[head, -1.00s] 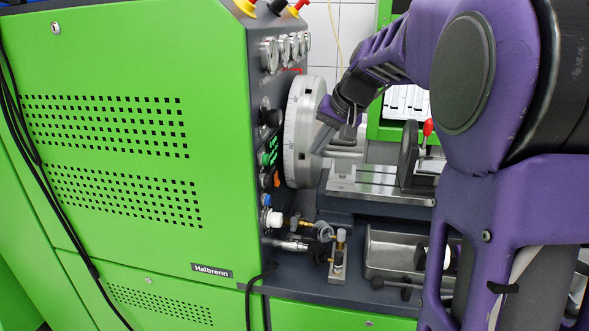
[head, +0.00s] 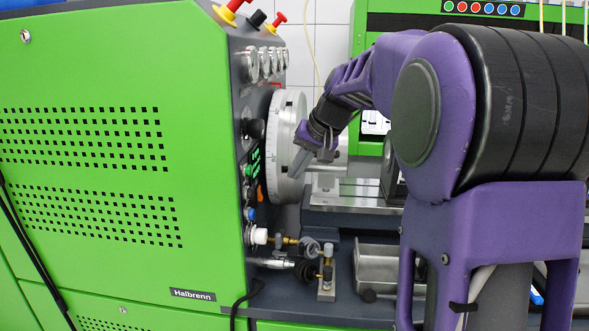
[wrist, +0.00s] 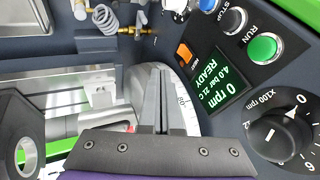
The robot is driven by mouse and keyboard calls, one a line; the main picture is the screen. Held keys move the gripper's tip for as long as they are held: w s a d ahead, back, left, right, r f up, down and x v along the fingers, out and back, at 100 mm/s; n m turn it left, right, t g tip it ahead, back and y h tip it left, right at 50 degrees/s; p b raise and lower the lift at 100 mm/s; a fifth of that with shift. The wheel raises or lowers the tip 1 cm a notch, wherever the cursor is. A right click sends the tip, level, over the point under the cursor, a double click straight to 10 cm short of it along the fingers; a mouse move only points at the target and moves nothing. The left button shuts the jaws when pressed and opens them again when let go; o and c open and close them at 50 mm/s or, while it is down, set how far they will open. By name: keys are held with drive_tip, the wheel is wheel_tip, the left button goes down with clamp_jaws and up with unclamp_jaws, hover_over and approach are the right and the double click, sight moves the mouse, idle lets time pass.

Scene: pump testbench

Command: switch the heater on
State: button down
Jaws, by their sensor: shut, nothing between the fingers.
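My gripper (head: 297,170) is shut and empty, in front of the large silver graduated disc (head: 289,130). It shows in the wrist view (wrist: 154,72) with its fingers together. An orange switch (wrist: 184,53) sits on the dark control panel beside the display (wrist: 216,88), which reads 0 rpm, 4.0 bar, 21 C, READY. The orange switch also shows as a small patch in the head view (head: 261,192). My fingertips are apart from it.
A green RUN button (wrist: 262,48), a black STOP button (wrist: 233,20) and a black speed knob (wrist: 283,134) share the panel. A white knob and brass fittings (head: 285,240) stick out lower down. A metal tray (head: 376,268) lies below the rail.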

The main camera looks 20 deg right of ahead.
sight(260, 193)
drive_tip(key=w+a+f, duration=0.1)
drive_tip(key=f, duration=0.1)
drive_tip(key=w+a+f, duration=0.3)
drive_tip(key=a+f, duration=0.1)
drive_tip(key=shift+w+a+f+b, duration=0.1)
drive_tip(key=shift+w+a+b, duration=0.1)
drive_tip(key=shift+w+b, duration=0.15)
drive_tip(key=shift+a+f, duration=0.2)
drive_tip(key=shift+w+r, duration=0.1)
drive_tip(key=shift+a+r+p, duration=0.1)
drive_tip(key=shift+r+p, duration=0.6)
drive_tip(key=shift+r, duration=0.05)
